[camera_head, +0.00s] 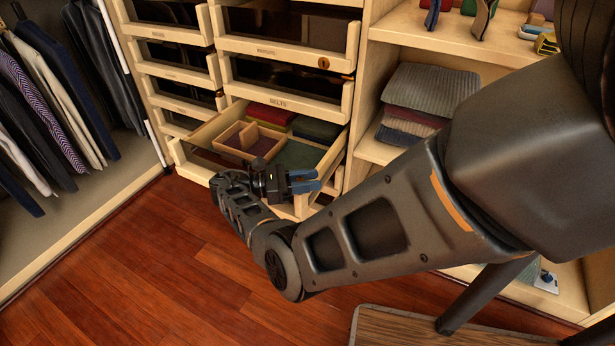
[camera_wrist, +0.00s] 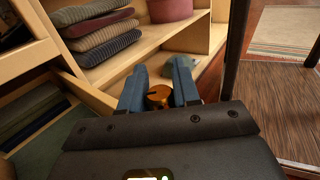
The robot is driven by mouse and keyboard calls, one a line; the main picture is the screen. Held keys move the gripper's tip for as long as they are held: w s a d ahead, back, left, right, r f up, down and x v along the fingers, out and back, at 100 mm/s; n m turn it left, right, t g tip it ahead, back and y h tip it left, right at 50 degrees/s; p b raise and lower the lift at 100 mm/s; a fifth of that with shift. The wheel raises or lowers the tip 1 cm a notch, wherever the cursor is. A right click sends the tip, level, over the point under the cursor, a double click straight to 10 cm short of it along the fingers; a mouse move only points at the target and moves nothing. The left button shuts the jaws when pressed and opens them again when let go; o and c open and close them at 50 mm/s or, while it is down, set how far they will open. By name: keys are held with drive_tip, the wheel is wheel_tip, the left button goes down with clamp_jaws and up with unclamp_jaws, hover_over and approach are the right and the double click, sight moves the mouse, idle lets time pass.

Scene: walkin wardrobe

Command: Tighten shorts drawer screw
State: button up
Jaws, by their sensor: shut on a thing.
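The open lower drawer (camera_head: 335,156) holds folded clothes in dark red, yellow and green, and a small divided wooden box. My gripper (camera_head: 304,181) is at its front right corner. In the wrist view, my gripper's blue fingers (camera_wrist: 159,75) are shut on a round brass screw head (camera_wrist: 158,97). The slot on the screw head is only partly clear. The screw is hidden in the head view. The shorts label is not readable in either view.
Shut drawers, one labelled belts (camera_head: 279,103), rise above the open one. A brass disc (camera_head: 323,63) sits on an upper drawer front. Shelves with folded knitwear (camera_head: 430,90) stand right. Clothes hang left.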

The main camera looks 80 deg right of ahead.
drive_tip(key=shift+s+a+m+g+y+b, duration=0.1)
drive_tip(key=shift+m+g+y+b, duration=0.15)
drive_tip(key=shift+m+y+b, duration=0.45)
drive_tip(key=shift+w+a+m+g+y+b, duration=0.15)
drive_tip(key=shift+m+y, duration=0.3)
drive_tip(key=shift+y, duration=0.6)
drive_tip(key=shift+s+a+m+g+y+b, duration=0.15)
drive_tip(key=shift+m+g+y+b, duration=0.15)
drive_tip(key=shift+m+y, duration=0.4)
drive_tip(key=shift+y, duration=0.55)
drive_tip(key=shift+s+d, duration=0.1)
drive_tip(key=o, duration=1)
drive_tip(key=shift+c, duration=0.2)
drive_tip(key=shift+b, duration=0.3)
